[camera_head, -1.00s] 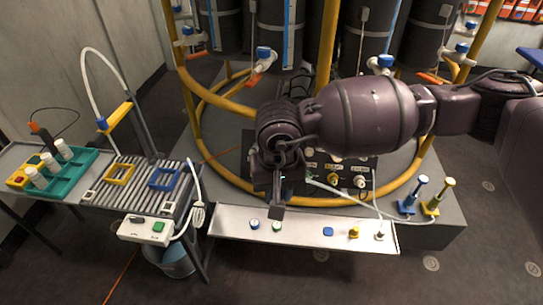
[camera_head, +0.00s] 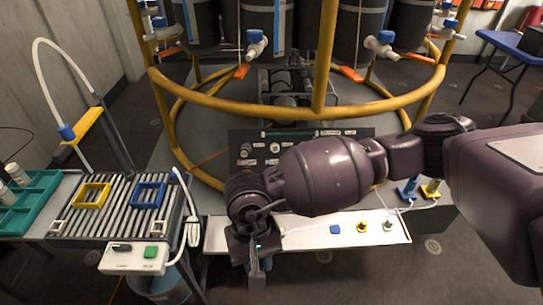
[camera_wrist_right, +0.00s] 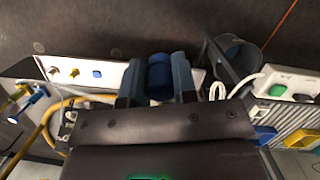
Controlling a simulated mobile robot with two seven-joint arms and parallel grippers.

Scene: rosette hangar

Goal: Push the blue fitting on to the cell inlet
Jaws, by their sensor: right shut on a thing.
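My right gripper (camera_head: 257,272) hangs just in front of the long white shelf, pointing down. In the right wrist view the right gripper (camera_wrist_right: 157,80) is shut on a blue cylindrical fitting (camera_wrist_right: 159,76), which sits between its two fingers. In the head view the fitting is too hidden to make out. Large black cells (camera_head: 355,30) stand in a yellow frame at the back, with white valves with blue parts (camera_head: 256,43) low on them. I cannot tell which port is the cell inlet. The held fitting is apart from the valves. My left gripper is not in view.
The white shelf (camera_head: 310,239) carries a blue square (camera_head: 337,229), a yellow knob (camera_head: 362,227) and a dark-tipped fitting (camera_head: 388,225). A roller table (camera_head: 120,205) stands left. The yellow frame rail (camera_head: 300,107) runs before the cells. A dark port panel (camera_head: 245,140) lies behind my arm.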

